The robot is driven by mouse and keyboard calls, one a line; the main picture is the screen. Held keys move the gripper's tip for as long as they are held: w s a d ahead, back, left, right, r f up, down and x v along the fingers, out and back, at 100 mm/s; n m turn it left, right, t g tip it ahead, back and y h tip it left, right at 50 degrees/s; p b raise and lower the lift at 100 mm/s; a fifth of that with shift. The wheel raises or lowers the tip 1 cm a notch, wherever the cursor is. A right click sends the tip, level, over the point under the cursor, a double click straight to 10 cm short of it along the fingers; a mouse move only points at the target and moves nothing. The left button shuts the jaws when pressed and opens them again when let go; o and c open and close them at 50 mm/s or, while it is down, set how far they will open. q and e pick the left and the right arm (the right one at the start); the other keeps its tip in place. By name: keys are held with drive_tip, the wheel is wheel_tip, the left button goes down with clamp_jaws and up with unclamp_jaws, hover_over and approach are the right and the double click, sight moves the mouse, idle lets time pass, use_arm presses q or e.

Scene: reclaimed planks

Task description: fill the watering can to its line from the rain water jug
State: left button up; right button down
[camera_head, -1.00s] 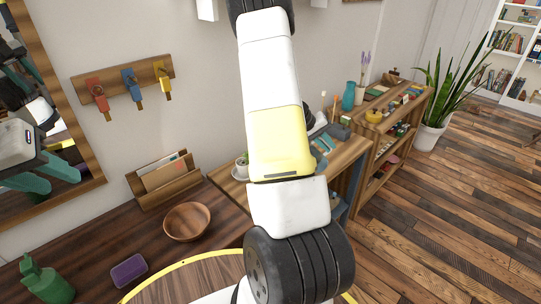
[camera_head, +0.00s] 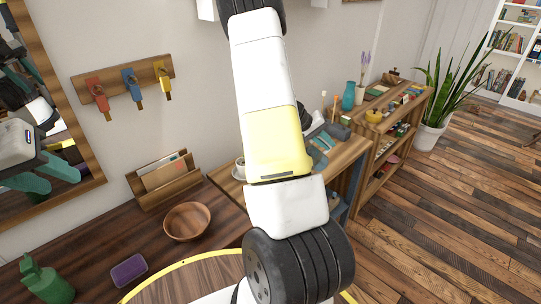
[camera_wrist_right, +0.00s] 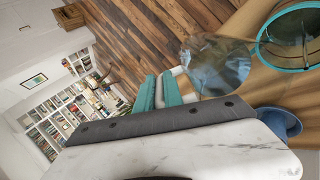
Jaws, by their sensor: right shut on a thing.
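In the right wrist view my right gripper (camera_wrist_right: 162,92) shows teal fingers, shut at a pale handle-like part beside a clear jug (camera_wrist_right: 216,64). The jug looks glassy and bluish; its water level cannot be read. Beyond it is a round, teal-rimmed open vessel (camera_wrist_right: 262,46), cut by the frame edge; I cannot tell whether it is the watering can. No fill line can be made out. In the head view my raised arm covers the middle, and neither gripper shows directly. Teal gripper fingers appear only as a reflection in the mirror.
A wooden bowl (camera_head: 187,221), purple block (camera_head: 129,270), green bottle-like object (camera_head: 46,282) and letter holder (camera_head: 165,180) stand on the dark desk. A blue object (camera_wrist_right: 281,122) lies near the gripper. The shelf unit (camera_head: 377,150) and plant (camera_head: 437,100) are right; floor beyond is clear.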

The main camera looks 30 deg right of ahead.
drive_tip(key=shift+w+a+r+h, duration=0.1)
drive_tip(key=shift+a+r+h, duration=0.15)
drive_tip(key=shift+h, duration=0.65)
idle(3.2)
drive_tip(key=shift+a+r+g+h+p, duration=0.2)
drive_tip(key=shift+r+g+h+p, duration=0.1)
drive_tip(key=shift+r+h, duration=0.1)
idle(2.1)
drive_tip(key=shift+d+f+y, duration=0.35)
drive_tip(key=shift+f+y, duration=0.05)
drive_tip(key=shift+y, duration=0.1)
drive_tip(key=shift+s+d+f+y, duration=0.1)
drive_tip(key=shift+s+d+y, duration=0.2)
drive_tip(key=shift+y, duration=0.5)
drive_tip(key=shift+d+f+t+y, duration=0.2)
drive_tip(key=shift+f+t+y, duration=0.25)
drive_tip(key=shift+f, duration=0.2)
drive_tip(key=shift+w+f+y, duration=0.15)
drive_tip(key=shift+f+y, duration=0.1)
